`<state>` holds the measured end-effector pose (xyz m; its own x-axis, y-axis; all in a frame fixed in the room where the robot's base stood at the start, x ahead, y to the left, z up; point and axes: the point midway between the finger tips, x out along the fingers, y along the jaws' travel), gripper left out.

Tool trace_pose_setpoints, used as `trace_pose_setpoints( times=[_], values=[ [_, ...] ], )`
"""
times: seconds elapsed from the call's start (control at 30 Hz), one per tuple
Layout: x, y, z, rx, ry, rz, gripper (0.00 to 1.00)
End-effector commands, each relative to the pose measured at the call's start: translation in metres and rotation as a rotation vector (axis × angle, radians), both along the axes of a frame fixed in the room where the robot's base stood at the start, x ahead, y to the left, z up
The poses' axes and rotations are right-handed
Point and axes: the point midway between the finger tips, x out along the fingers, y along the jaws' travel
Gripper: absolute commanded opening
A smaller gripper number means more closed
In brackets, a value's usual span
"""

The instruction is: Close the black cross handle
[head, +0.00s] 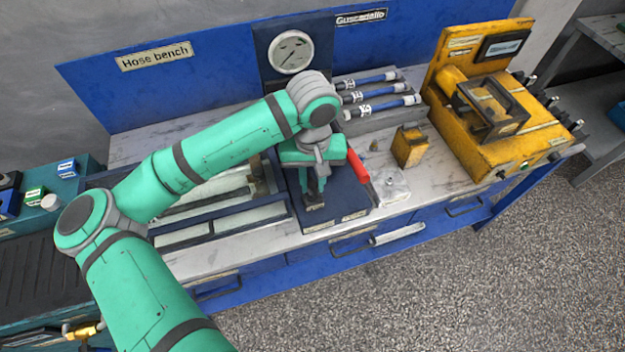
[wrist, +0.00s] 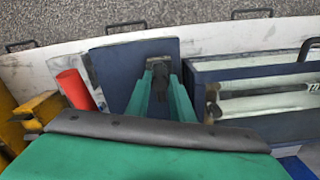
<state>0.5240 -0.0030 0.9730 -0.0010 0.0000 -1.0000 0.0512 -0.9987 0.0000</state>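My gripper (head: 314,190) points down over the dark blue plate (head: 340,195) of the gauge stand. In the wrist view, its two green fingers (wrist: 160,90) stand apart, one on each side of a dark part (wrist: 160,74), which looks like the black cross handle. I cannot tell whether the fingers touch it. The handle's cross shape and its turn are not clear, as the fingers and my arm cover much of it. A small worn metal block (head: 314,202) shows at the fingertips in the head view.
A red lever (head: 357,167) stands just right of my gripper. A round gauge (head: 291,52) is behind my arm. Metal-framed trays (head: 225,222) lie to the left. A yellow block (head: 410,147) and a yellow machine (head: 490,120) stand to the right. Hoses (head: 382,106) lie behind.

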Motion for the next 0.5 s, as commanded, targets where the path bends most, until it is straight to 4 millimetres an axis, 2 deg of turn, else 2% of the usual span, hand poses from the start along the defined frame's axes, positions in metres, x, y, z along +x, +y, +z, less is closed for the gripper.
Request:
trace_pose_setpoints(
  times=[0.27,0.5],
  values=[
    [0.0003,0.0003,0.0002,-0.001,-0.001,-0.022,0.00],
    [0.0007,-0.0003,0.0004,-0.003,-0.002,-0.138,0.00]
  ],
)
